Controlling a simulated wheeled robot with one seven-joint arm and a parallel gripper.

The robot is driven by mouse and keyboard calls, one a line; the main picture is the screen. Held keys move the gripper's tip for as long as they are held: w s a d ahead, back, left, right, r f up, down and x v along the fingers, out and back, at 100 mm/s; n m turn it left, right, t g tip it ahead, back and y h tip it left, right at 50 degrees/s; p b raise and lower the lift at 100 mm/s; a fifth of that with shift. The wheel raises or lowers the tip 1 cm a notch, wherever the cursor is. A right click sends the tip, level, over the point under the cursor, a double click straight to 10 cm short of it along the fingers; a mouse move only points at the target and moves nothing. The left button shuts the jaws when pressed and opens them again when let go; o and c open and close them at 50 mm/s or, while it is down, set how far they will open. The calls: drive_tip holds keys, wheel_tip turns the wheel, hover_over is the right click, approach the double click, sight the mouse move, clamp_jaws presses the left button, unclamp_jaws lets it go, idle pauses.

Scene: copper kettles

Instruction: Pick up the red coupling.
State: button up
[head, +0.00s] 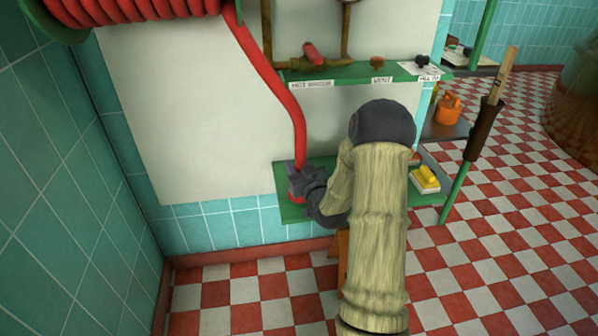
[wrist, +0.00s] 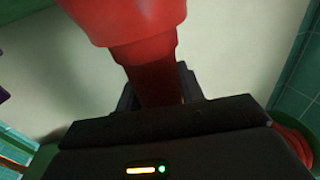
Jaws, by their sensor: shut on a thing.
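The red coupling (head: 293,197) is at the lower end of a red hose (head: 272,78), over the left end of a low green shelf (head: 296,213) by the wall. My gripper (head: 300,182) is shut on it, and its dark fingers hide part of it in the head view. In the wrist view the red coupling (wrist: 145,48) comes down between my two dark fingers (wrist: 157,88), its lower part in shadow. I cannot tell whether the coupling touches the shelf.
A hose reel (head: 135,12) hangs at upper left. Above my gripper, a labelled green shelf (head: 350,75) juts out beneath pipes with a red-handled valve (head: 313,53). Yellow blocks (head: 427,177) lie right of my arm. A green pole (head: 458,180) stands at right.

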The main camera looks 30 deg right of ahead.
wheel_tip(320, 180, up, 9)
drive_tip(key=shift+f+p, duration=0.1)
drive_tip(key=shift+p, duration=1.1)
